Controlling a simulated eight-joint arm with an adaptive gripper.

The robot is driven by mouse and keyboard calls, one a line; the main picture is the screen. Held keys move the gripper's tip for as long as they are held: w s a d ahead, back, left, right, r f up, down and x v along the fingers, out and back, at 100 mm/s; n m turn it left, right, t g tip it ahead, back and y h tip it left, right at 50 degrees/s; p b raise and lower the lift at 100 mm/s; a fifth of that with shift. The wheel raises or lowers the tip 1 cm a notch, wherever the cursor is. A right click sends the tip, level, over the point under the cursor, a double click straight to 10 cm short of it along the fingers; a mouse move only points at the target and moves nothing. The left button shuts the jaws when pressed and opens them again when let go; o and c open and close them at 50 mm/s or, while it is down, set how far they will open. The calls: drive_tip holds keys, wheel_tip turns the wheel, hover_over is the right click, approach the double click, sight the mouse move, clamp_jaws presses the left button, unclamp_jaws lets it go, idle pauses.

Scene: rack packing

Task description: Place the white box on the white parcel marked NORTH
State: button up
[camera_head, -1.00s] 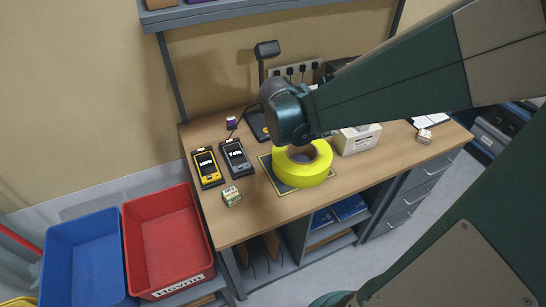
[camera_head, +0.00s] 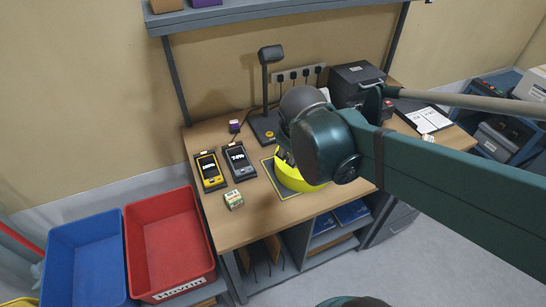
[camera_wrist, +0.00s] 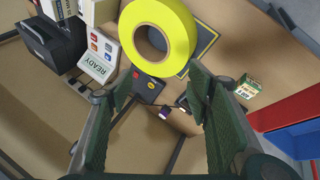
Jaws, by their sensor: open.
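My gripper (camera_wrist: 160,82) is open and empty in the wrist view, its fingers spread wide above the bench. In the head view my wrist hides it. A small whitish item (camera_head: 428,138), possibly the white box, shows only in part above my arm at the right of the bench. A larger pale box (camera_head: 532,84) stands on the cart at the right edge, cut by the frame; I cannot tell whether it is the parcel. I can read no NORTH marking in any view.
A yellow tape roll (camera_wrist: 158,38) lies on a dark mat near my gripper. A white device marked READY (camera_wrist: 98,56), two handheld scanners (camera_head: 209,170), a green-white carton (camera_head: 233,199) and a black scanner stand (camera_head: 266,95) are on the bench. Red (camera_head: 128,250) and blue (camera_head: 50,262) bins stand left.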

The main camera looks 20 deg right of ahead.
drive_tip(key=s+a+r+m+t+y, duration=0.1)
drive_tip(key=s+a+r+m+y, duration=0.1)
drive_tip(key=s+a+m, duration=0.3)
drive_tip(key=s+a+y, duration=0.1)
drive_tip(key=a, duration=0.3)
drive_tip(key=shift+a+t, duration=0.15)
drive_tip(key=shift+t, duration=0.15)
